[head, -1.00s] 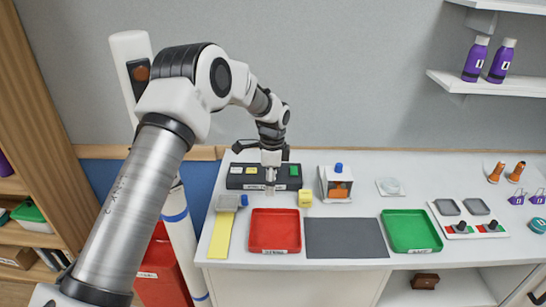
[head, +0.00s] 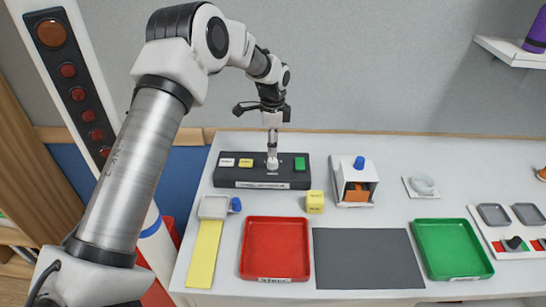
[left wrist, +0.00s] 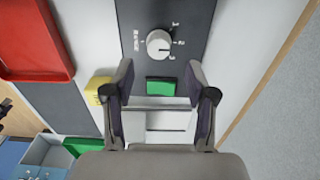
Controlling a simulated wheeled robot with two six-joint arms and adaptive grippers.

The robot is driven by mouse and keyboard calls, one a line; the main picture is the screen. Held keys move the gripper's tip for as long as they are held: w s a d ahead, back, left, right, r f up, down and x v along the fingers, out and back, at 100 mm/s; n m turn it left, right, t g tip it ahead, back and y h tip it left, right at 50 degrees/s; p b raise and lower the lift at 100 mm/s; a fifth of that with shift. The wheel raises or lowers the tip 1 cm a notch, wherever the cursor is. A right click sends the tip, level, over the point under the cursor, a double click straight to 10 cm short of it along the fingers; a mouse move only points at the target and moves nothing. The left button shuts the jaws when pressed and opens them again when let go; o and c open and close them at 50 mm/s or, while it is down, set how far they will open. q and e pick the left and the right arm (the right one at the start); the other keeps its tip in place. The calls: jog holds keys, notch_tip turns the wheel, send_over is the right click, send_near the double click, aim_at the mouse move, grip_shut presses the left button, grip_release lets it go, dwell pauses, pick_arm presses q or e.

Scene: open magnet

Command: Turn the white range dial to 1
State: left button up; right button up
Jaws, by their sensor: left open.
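The white range dial (left wrist: 160,43) is a round knob on the black panel (head: 230,179), beside small numbers and the word RANGE. A dark mark on the dial seems to point towards the lower right in the left wrist view; I cannot read exactly which number it meets. In the head view the dial (head: 272,164) is right under my left gripper (head: 272,148). In the left wrist view my left gripper (left wrist: 160,76) is open and empty, with the dial just beyond its fingertips. My right gripper is not in view.
The panel also carries a green button (head: 299,164), a yellow one (head: 246,163) and a white one (head: 227,162). A yellow cube (head: 315,202), red tray (head: 275,220) and grey mat (head: 365,259) lie in front. A white-and-orange device (head: 355,182) stands to the right.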

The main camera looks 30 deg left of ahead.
aim_at(272, 161)
pick_arm(q)
notch_tip(272, 161, down, 6)
jog(key=shift+r+p, duration=0.15)
jog(key=shift+p, duration=0.55)
jog(key=shift+a+f, duration=0.1)
jog(key=shift+f, duration=0.15)
jog(key=shift+s+r, duration=0.1)
jog(key=shift+r, duration=0.05)
grip_shut()
jog(key=shift+s+n, duration=0.1)
jog(key=shift+n, duration=0.2)
jog(key=n, duration=0.6)
jog(key=n+p, duration=0.1)
jog(key=n, duration=0.2)
jog(key=shift+s+f, duration=0.1)
jog(key=shift+f, duration=0.1)
jog(key=shift+n, duration=0.3)
